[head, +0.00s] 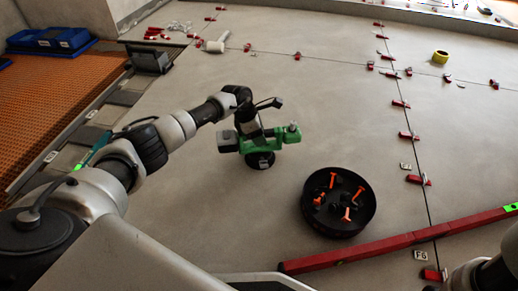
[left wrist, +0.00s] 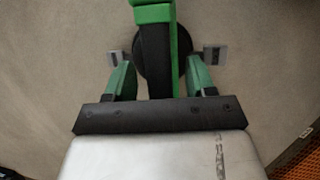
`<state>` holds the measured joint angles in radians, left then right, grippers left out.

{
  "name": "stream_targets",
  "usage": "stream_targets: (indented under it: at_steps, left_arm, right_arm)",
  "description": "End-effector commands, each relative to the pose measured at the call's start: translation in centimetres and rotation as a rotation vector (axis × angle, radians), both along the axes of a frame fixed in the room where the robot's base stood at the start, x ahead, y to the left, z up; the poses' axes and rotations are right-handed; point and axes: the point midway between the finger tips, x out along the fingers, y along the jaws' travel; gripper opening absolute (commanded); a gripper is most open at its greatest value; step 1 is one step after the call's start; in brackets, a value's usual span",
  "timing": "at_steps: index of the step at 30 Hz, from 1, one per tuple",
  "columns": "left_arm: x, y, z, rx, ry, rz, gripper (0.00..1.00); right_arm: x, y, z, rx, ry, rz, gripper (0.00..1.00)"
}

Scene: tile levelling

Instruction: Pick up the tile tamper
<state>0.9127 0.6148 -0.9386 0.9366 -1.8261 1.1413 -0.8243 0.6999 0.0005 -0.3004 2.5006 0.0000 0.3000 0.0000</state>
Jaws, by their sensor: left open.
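The tile tamper (head: 284,135) is a green and black hand tool with a round black base. It stands upright on the grey floor in the middle of the head view. My left gripper (head: 254,132) is over it, reaching down from above. In the left wrist view, the tamper's green and black body (left wrist: 156,50) runs between the two fingers of my left gripper (left wrist: 160,62). The fingers are apart, with visible gaps on both sides of the tool. The tamper's round base is partly hidden behind its body there. My right gripper is not in view.
A round black tub (head: 308,204) with orange-handled pieces stands right of the tamper. A long red level (head: 385,244) lies in front of it. Red clips line the tile joints, and a yellow roll (head: 440,57) lies farther back. The floor around the tamper is clear.

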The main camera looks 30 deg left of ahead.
Motion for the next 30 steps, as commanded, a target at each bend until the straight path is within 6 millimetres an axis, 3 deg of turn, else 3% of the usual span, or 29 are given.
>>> stream_targets:
  at_steps: [10, 21, 30]
  left_arm:
    - [0.01, 0.0, -0.11, 0.0, 0.0, 0.0, 0.54]
    - [-0.01, -0.01, -0.12, 0.0, 0.0, 0.0, 0.0]
    - [0.13, -0.06, 0.31, -0.003, -0.005, 0.0, 0.0]
  right_arm:
    - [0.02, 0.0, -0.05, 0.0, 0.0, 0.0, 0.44]
    - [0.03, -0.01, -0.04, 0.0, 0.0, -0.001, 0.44]
    - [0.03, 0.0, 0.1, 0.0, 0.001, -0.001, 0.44]
